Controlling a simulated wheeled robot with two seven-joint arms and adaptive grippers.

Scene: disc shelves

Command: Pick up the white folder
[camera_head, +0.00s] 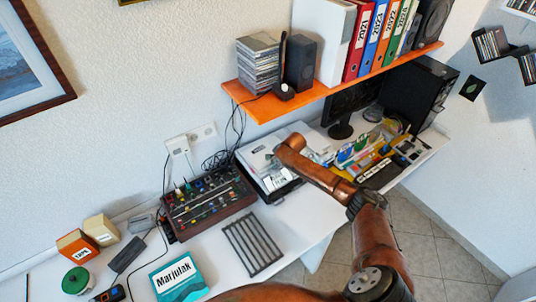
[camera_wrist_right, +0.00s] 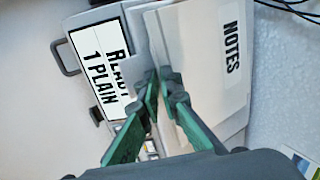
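The white folder (camera_wrist_right: 205,65), labelled NOTES, lies on top of a white printer in the right wrist view. In the head view the white folder (camera_head: 262,155) shows on the printer at the middle of the desk, beside my right wrist. My right gripper (camera_wrist_right: 160,78) has its green fingers close together at the folder's left edge, seemingly with that edge between the tips. In the head view its fingers are hidden behind the copper wrist. My left gripper is not in view.
The printer (camera_wrist_right: 90,70) shows a READY display. An orange shelf (camera_head: 330,85) with binders and discs hangs above the desk. A mixer (camera_head: 205,200) stands left of the printer. A keyboard (camera_head: 380,172), papers and a computer tower (camera_head: 420,90) stand to the right.

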